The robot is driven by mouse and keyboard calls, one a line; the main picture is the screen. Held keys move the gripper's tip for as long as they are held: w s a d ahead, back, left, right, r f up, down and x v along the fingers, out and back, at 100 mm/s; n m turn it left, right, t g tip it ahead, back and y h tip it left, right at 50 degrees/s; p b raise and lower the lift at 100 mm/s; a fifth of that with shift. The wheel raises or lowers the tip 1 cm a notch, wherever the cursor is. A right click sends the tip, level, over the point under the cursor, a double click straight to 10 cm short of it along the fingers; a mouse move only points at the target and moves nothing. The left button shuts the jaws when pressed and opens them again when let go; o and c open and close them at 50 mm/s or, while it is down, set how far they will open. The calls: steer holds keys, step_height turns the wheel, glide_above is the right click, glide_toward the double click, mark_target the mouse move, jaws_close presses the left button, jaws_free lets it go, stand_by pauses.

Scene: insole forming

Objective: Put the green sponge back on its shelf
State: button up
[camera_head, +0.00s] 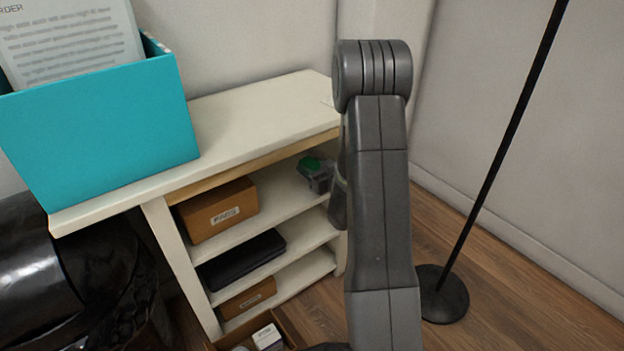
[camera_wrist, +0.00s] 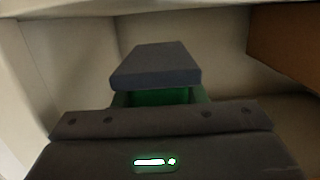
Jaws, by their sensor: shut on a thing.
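The green sponge (camera_head: 310,163) shows as a small green patch in the top compartment of the white shelf unit (camera_head: 163,225), near its right end. My gripper (camera_head: 318,181) reaches into that compartment and is shut on the sponge. In the wrist view, green (camera_wrist: 160,97) shows below a dark grey block (camera_wrist: 155,65) at the gripper's end. Most of the sponge is hidden by the gripper. I cannot tell whether the sponge touches the shelf board.
A labelled brown box (camera_head: 218,210) stands left of the gripper in the same compartment. A black case (camera_head: 243,260) lies on the shelf below. A teal box (camera_head: 100,130) stands on the unit's top. A black pole (camera_head: 500,145) rises at the right.

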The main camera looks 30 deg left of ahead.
step_height(320, 180, down, 4)
steer(key=shift+r+b, duration=0.15)
steer(key=shift+b, duration=0.6)
steer(key=shift+w+a, duration=0.1)
steer(key=shift+a, duration=0.1)
steer(key=o, duration=1)
steer(key=shift+o, duration=0.2)
steer(key=p+v, duration=0.3)
steer(key=v, duration=0.9)
